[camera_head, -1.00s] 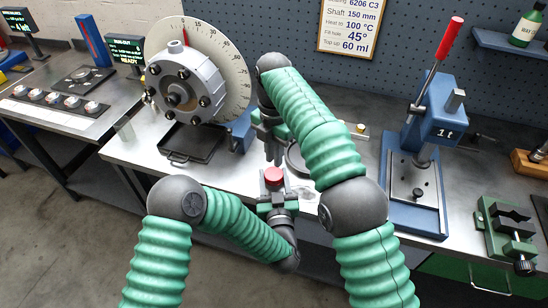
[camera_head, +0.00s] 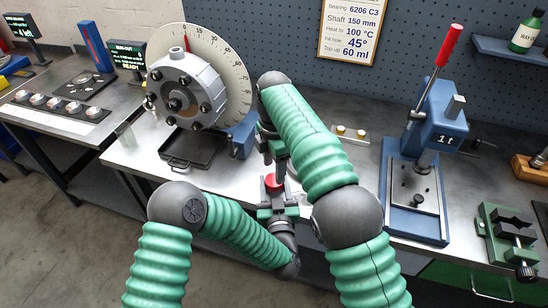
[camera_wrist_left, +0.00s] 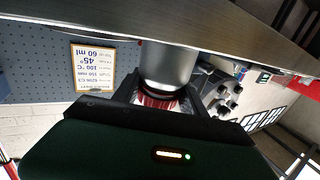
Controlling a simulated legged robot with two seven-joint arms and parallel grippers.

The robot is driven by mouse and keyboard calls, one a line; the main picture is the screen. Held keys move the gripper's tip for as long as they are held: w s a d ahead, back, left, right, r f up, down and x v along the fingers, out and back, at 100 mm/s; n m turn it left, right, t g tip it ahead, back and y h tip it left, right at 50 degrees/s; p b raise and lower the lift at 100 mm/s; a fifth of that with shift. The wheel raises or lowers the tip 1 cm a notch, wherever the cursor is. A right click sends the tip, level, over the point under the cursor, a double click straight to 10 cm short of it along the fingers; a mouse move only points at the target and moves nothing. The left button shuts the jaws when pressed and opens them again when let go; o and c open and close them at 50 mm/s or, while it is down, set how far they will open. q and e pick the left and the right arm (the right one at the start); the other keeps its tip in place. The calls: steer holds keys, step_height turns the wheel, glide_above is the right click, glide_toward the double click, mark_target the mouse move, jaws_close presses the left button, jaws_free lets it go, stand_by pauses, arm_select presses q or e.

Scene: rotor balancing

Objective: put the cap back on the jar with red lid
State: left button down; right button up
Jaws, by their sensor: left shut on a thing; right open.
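The red lid (camera_head: 273,182) shows flat side up at the fingers of my left gripper (camera_head: 276,207). In the left wrist view, a ribbed red part (camera_wrist_left: 158,101) adjoins a grey cylinder (camera_wrist_left: 170,64), apparently the jar body, between the jaws of my left gripper. That gripper is shut on the jar; whether it grips the lid or the body is unclear, and I cannot tell how the lid is seated. My right gripper (camera_head: 277,160) is open, pointing down just above the red lid and partly hidden by its own arm.
A round dial rig with a grey hub (camera_head: 186,92) stands left, above a black tray (camera_head: 192,150). A blue arbor press (camera_head: 420,180) stands right, and a green vise (camera_head: 505,235) farther right. A small holder with yellow-topped pieces (camera_head: 350,134) sits behind my right arm.

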mark_target(274, 179)
step_height(274, 179, down, 4)
steer(key=shift+f, duration=0.15)
jaws_close()
steer(key=m, duration=0.6)
steer(key=shift+m, duration=0.3)
steer(key=shift+o, duration=1.3)
jaws_free()
